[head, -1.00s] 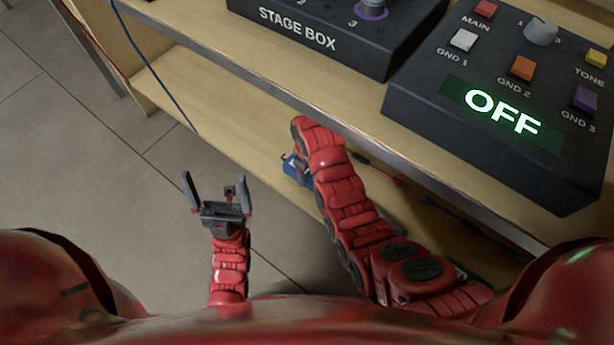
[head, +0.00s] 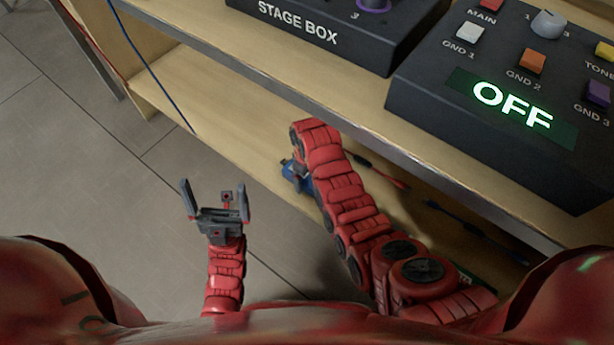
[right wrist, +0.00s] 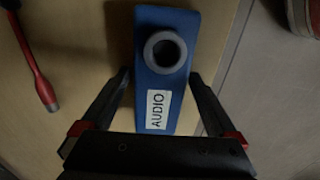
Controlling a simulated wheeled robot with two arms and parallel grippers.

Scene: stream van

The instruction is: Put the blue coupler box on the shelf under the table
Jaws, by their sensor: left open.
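The blue coupler box (head: 297,177) is low by the front of the shelf (head: 225,125) under the table, partly hidden by my right arm in the head view. The right wrist view shows the box (right wrist: 168,85) with a grey round socket and a white AUDIO label. My right gripper (right wrist: 161,78) has a finger against each side of it. I cannot tell whether the box rests on the shelf or is just above it. My left gripper (head: 214,190) is open and empty above the floor.
On the table top (head: 225,55) stand the stage box (head: 330,30) and a dark box with an OFF display (head: 500,115). Cables with red (head: 385,175) and blue (head: 455,215) parts lie on the shelf. A thin blue cable (head: 150,65) hangs at the left. The shelf's left part is clear.

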